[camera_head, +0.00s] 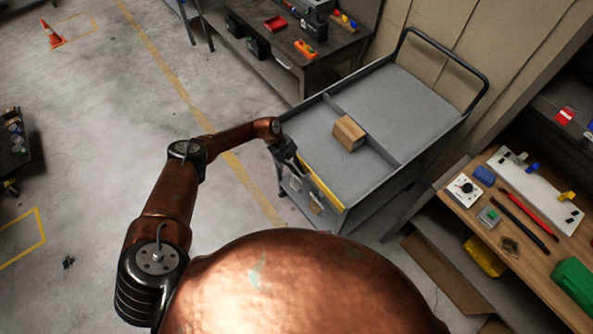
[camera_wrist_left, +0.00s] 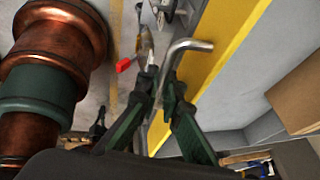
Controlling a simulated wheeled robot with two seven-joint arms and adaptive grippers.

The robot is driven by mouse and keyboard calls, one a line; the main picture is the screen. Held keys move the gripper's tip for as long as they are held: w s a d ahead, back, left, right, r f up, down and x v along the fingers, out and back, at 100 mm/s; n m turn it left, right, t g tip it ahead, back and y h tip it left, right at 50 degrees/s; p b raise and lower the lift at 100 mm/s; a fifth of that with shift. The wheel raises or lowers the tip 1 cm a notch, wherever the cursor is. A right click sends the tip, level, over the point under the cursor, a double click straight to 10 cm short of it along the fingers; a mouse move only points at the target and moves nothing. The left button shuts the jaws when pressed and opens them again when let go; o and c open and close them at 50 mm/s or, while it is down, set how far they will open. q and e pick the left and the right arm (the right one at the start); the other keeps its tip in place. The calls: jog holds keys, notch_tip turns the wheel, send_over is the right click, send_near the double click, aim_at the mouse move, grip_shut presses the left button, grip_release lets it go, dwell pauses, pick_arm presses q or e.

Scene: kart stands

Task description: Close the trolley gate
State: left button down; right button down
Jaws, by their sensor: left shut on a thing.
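The grey trolley (camera_head: 405,92) stands right of centre, with a bent black push handle at its far end. Its gate, with a yellow top edge (camera_head: 322,181), runs along the near left end of the deck; the yellow edge also shows in the left wrist view (camera_wrist_left: 226,38). My left gripper (camera_head: 292,162) is at the far part of this edge. In the left wrist view, my left gripper (camera_wrist_left: 168,88) is shut on a bent metal handle (camera_wrist_left: 186,47) beside the yellow edge. I cannot tell whether the gate is latched. My right gripper is not in view.
A cardboard box (camera_head: 348,134) sits on the trolley deck by a low divider. A wooden workbench (camera_head: 468,202) with tools stands at the right, and a dark bench (camera_head: 345,45) stands behind. The floor at left is mostly clear, with an orange cone (camera_head: 53,35) far off.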

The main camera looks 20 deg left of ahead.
pick_arm(q)
jog(key=shift+w+d+g, duration=0.1)
jog(key=shift+d+g, duration=0.05)
jog(key=shift+g, duration=0.15)
dwell(0.4)
jog(key=c, duration=2.4)
grip_release()
jog(key=shift+r, duration=0.1)
jog(key=v, duration=1.2)
jog(key=shift+d, duration=0.25)
